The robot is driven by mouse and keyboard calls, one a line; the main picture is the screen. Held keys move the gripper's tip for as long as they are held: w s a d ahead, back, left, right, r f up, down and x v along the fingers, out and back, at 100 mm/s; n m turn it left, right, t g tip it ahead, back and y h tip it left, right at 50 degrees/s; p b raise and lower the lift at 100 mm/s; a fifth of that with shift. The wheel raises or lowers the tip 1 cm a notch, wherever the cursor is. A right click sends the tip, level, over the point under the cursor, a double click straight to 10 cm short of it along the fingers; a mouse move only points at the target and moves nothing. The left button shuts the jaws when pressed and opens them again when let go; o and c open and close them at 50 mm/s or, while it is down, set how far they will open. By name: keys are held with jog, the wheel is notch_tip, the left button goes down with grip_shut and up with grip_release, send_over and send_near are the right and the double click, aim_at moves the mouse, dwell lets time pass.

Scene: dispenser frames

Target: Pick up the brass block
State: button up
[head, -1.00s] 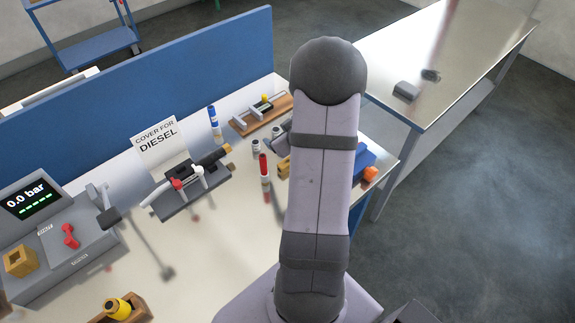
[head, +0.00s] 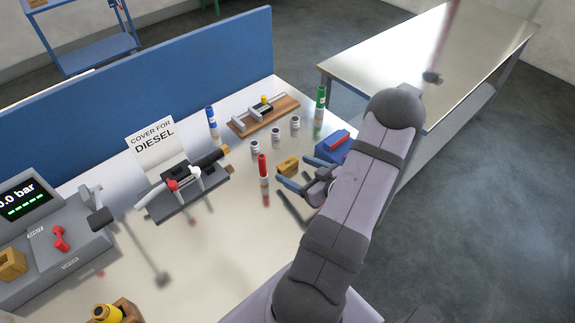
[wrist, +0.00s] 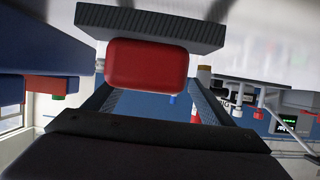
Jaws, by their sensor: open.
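The brass block (head: 288,166) lies on the white bench between the red-capped marker and the blue box. My gripper (head: 295,171) reaches in low from the right, with its blue-grey fingers apart and their tips close to the block. I cannot tell from the head view whether the block is between the tips or just beyond them. It does not look held. In the wrist view a red rounded panel (wrist: 146,63) blocks the middle, and I cannot make out the brass block there.
A red-capped marker (head: 263,168) stands just left of the block. A blue box (head: 333,150) with a red top is close on the right. Several grey cylinders (head: 275,132) and a green marker (head: 320,97) stand behind. Open bench lies in front, left of my arm.

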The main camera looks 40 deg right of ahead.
aim_at(288, 163)
jog(key=shift+w+f+p, duration=0.1)
jog(key=shift+w+p, duration=0.35)
jog(key=shift+w, duration=0.25)
jog(key=shift+d+p+x, duration=0.15)
jog(key=shift+p+x, duration=0.3)
jog(key=shift+x, duration=0.6)
jog(key=shift+d+p+x, duration=0.15)
jog(key=shift+p+x, duration=0.25)
jog(key=shift+x, duration=0.6)
jog(key=c, duration=1.4)
jog(key=shift+r+b, duration=1)
jog(key=shift+r, duration=4)
